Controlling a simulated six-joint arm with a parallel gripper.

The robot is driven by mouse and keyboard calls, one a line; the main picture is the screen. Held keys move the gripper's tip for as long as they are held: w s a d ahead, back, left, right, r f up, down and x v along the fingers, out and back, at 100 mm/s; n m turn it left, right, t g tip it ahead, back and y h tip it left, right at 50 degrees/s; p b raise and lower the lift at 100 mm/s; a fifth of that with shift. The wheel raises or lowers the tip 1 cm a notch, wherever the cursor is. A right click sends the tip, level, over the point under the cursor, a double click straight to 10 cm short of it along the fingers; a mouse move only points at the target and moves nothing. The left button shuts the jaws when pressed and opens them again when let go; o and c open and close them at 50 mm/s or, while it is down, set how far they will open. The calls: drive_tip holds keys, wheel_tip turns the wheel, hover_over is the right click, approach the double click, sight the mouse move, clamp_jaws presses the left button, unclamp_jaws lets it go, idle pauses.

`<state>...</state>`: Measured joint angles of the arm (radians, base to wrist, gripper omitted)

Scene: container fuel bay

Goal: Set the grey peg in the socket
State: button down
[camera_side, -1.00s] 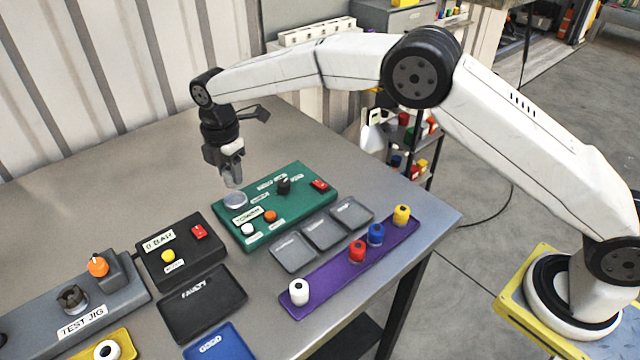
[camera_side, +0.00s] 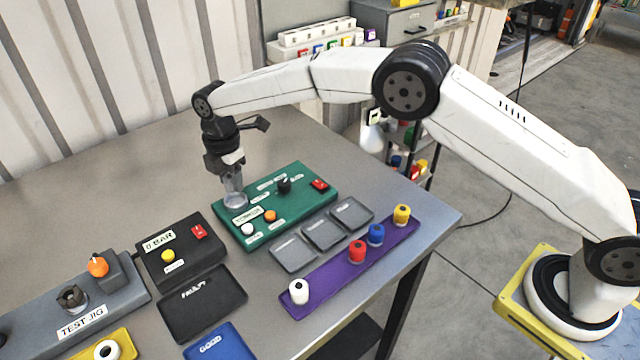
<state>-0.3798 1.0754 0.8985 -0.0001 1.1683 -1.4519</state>
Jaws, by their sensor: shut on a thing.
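My gripper (camera_side: 234,193) points straight down at the left end of the green panel (camera_side: 292,212). It is shut on a small grey thing, which I take to be the grey peg; the fingers hide most of it and its outline blurs with them. The fingertips are at a round pale-grey disc (camera_side: 236,203) on the panel and partly cover it. I cannot tell whether they touch it. A dark round socket-like fitting (camera_side: 72,298) stands upright on the grey test jig (camera_side: 118,310) at the lower left, well away from my gripper.
A purple strip (camera_side: 325,277) holds white, red, blue and yellow pegs. Three grey trays (camera_side: 294,253) lie between it and the panel. A black box (camera_side: 180,250), a FAULTY tray (camera_side: 203,294) and a blue GOOD tray (camera_side: 216,346) stand left. The table behind my gripper is clear.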

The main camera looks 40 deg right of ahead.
sight(233, 190)
drive_tip(key=shift+f, duration=0.95)
drive_tip(key=shift+f, duration=0.75)
idle(1.3)
unclamp_jaws()
idle(0.4)
drive_tip(key=shift+r, duration=0.1)
drive_tip(key=shift+r, duration=3.9)
drive_tip(key=shift+d, duration=0.1)
